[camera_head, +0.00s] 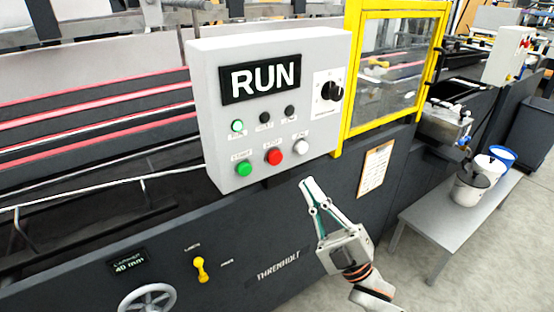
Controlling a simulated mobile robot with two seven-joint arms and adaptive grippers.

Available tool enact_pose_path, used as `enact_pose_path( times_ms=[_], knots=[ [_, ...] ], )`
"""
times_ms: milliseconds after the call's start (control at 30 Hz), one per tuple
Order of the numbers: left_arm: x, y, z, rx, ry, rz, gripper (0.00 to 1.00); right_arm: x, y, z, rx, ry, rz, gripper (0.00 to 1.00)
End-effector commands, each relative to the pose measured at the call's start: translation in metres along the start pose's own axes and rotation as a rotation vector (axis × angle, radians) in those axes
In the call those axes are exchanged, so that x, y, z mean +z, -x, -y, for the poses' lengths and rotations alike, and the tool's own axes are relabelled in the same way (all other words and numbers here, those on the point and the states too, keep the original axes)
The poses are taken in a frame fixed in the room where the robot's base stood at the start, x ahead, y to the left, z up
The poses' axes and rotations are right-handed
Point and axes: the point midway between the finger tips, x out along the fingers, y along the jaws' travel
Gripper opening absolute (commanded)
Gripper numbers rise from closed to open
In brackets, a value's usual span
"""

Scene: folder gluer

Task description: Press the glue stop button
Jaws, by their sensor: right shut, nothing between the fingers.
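The grey control box (209,120) is on the machine front, with a lit display (260,78) reading RUN. Its lower row holds a green button (243,169), a red button (274,157) and a white button (301,146). The small labels above them are too blurred to read surely, so I cannot tell by label which is the glue stop. My right gripper (308,184) is shut and empty, its fingertips pointing up just below the box and to the lower right of the red button, apart from the buttons in the picture. My left gripper is not in view.
A green lamp (237,126), two dark lamps and a black rotary knob (332,91) are higher on the box. A yellow-framed guard (397,67) adjoins it on the right. A clipboard (375,168) hangs below. A grey bench (440,222) with buckets stands at right.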

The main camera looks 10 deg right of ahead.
Motion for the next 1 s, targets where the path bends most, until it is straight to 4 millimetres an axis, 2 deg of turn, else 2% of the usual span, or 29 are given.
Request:
enact_pose_path(
  times_ms=[600, 1000],
  knots=[
    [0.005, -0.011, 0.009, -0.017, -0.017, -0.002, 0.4, 0.037, -0.049, 0.038, 0.0, 0.0, 0.002, 0.0],
    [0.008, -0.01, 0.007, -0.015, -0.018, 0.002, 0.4, 0.042, -0.057, 0.042, 0.0, -0.001, 0.0, 0.0]
  ],
)
